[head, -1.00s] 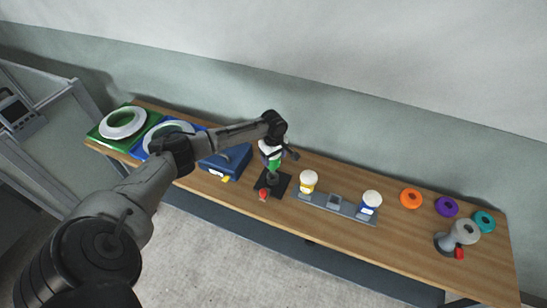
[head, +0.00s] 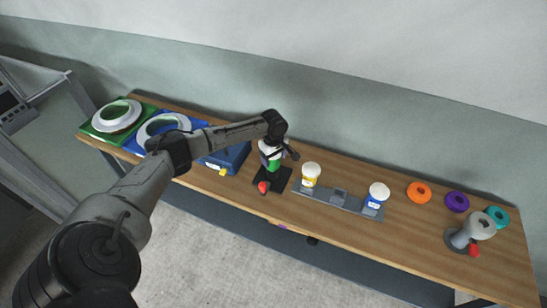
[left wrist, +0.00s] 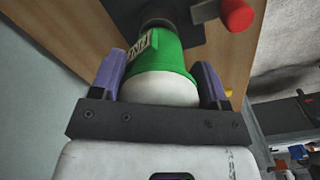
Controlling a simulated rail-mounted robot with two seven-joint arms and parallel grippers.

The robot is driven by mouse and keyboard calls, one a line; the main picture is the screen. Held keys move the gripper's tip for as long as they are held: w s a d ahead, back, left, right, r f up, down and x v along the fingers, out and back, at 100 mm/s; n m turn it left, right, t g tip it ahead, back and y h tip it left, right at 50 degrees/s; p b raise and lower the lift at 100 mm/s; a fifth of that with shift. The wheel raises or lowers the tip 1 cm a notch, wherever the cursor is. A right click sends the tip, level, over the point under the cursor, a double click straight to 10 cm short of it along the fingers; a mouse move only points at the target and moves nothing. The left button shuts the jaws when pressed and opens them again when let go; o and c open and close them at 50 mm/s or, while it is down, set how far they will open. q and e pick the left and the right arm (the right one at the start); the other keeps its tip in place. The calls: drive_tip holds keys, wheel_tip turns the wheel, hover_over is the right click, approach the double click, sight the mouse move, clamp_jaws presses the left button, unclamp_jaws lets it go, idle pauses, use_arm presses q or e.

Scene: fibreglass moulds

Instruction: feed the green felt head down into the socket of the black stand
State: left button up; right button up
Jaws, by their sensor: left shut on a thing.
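The green felt head (head: 274,164), a green cylinder with a white rounded cap, hangs cap up over the black stand (head: 279,181). My left gripper (head: 270,150) is shut on it. In the left wrist view the purple-grey fingers (left wrist: 160,88) sit either side of the white cap. There, the green body (left wrist: 165,52) meets a grey round part of the stand at the top edge. The black base plate (left wrist: 196,38) and the stand's red knob (left wrist: 236,14) show beyond. I cannot tell how deep the head sits in the socket. My right gripper is not in view.
A grey rack (head: 325,196) right of the stand holds a yellow (head: 310,180) and a blue (head: 374,201) white-capped piece. A blue case (head: 232,160) stands close on the left. Coloured rings and a grey device with a red knob (head: 473,250) are far right.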

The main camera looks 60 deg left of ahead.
use_arm(q)
drive_tip(key=shift+f, duration=0.55)
idle(0.4)
drive_tip(key=o, duration=1.2)
drive_tip(key=shift+c, duration=0.2)
wheel_tip(320, 180, up, 12)
drive_tip(key=shift+p, duration=0.45)
drive_tip(key=shift+r, duration=0.9)
